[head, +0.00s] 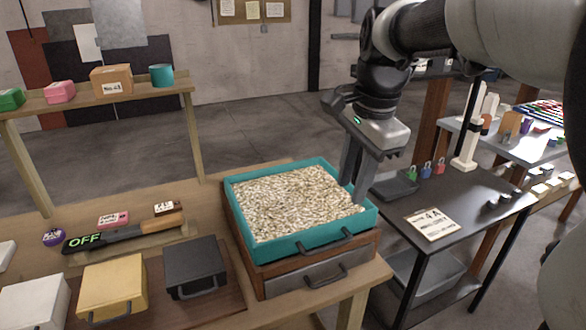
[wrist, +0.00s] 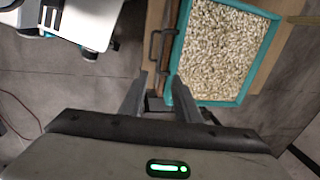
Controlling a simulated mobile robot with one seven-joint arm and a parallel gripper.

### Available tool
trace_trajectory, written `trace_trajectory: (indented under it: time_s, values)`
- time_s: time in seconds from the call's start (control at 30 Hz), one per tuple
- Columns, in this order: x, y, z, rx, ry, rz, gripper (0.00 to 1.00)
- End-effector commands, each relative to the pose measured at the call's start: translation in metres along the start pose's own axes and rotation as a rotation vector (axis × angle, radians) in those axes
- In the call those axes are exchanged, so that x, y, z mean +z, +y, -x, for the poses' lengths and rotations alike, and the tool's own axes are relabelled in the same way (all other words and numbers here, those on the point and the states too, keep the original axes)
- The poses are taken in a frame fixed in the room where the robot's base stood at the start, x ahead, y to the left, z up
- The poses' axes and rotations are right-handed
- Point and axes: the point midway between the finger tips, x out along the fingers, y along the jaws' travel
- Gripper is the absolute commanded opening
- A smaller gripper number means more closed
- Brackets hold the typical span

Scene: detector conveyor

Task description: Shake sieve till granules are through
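The sieve (head: 322,238) is a teal square frame with a dark front handle, filled with pale granules (head: 295,200). It sits level on a wooden box with a grey drawer front (head: 318,277). In the wrist view the sieve (wrist: 172,98) is at upper right, its granules (wrist: 220,50) spread over the whole inside. My gripper (head: 354,190) is at the sieve's right side, fingers pointing down. The wrist view shows the fingers (wrist: 158,85) apart with a gap between them; the right one overlaps the sieve's corner. Whether they touch it I cannot tell. The space under the granules is hidden.
Left of the sieve are a black box (head: 195,265), a yellow box (head: 112,285) and a detector paddle (head: 125,235) reading OFF. A shelf (head: 100,100) with small boxes stands behind. A dark table (head: 465,200) with padlocks is at right, across a gap.

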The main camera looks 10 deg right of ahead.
Motion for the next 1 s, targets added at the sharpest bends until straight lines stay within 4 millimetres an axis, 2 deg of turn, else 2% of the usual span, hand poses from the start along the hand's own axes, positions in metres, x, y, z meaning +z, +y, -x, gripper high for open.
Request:
trace_trajectory:
  time_s: [0.17,0.7,0.83,1.0]
  values:
    - [0.001,0.001,-0.023,0.004,-0.002,0.0,0.29]
    - [0.001,0.001,-0.139,0.004,-0.002,0.001,0.29]
    - [0.001,0.001,-0.157,0.003,-0.002,0.0,0.29]
    - [0.001,0.0,-0.168,0.001,-0.001,0.001,0.29]
